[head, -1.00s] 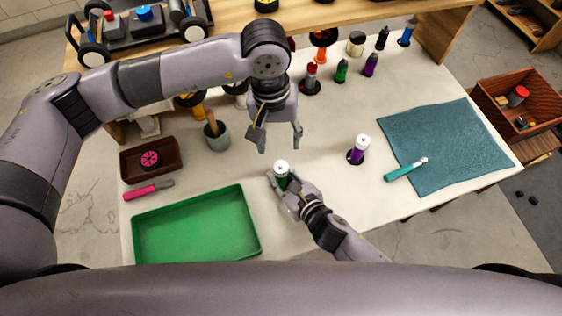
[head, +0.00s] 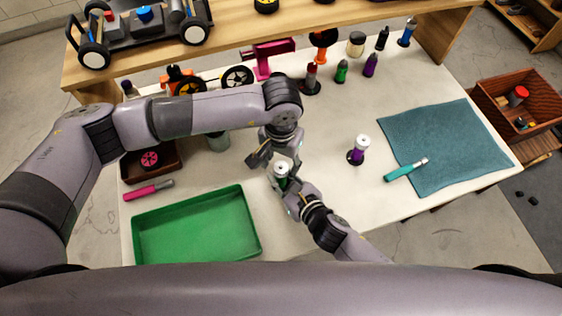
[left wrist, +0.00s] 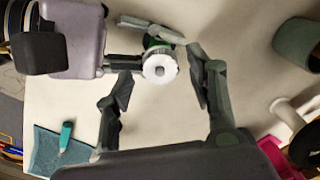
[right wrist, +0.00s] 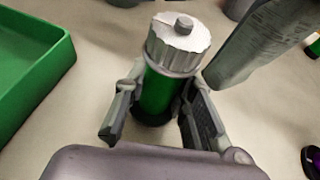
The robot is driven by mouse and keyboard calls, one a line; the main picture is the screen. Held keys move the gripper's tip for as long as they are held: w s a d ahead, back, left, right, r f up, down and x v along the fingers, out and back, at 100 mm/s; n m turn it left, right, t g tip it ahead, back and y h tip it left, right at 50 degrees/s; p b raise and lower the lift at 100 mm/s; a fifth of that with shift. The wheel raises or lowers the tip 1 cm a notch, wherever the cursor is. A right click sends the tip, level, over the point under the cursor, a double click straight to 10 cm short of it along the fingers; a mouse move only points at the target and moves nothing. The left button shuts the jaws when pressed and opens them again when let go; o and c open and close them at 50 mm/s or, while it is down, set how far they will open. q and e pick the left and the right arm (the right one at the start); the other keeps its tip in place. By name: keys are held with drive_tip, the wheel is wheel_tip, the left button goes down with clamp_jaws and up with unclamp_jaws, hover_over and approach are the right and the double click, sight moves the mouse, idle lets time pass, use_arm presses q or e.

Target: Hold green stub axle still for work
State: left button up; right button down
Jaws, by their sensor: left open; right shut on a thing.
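The green stub axle (head: 281,182) is an upright green cylinder with a ribbed white cap, standing near the front of the table; it also shows large in the right wrist view (right wrist: 160,92). My right gripper (right wrist: 158,112) is shut on its green body, one finger on each side, below the cap. My left gripper (head: 276,164) is open just above the axle. In the left wrist view the white cap (left wrist: 159,67) shows between and slightly beyond the left fingers (left wrist: 159,84), with gaps on both sides. The axle's base is partly hidden by the right gripper.
A green tray (head: 195,226) lies to the left, with a pink-handled tool (head: 148,190) behind it. A purple part with a white cap (head: 358,150) stands to the right, before a teal cloth (head: 445,140). Several parts stand at the back.

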use_arm(q)
drive_tip(key=shift+f, duration=0.6)
drive_tip(key=shift+c, duration=0.6)
drive_tip(key=c, duration=1.1)
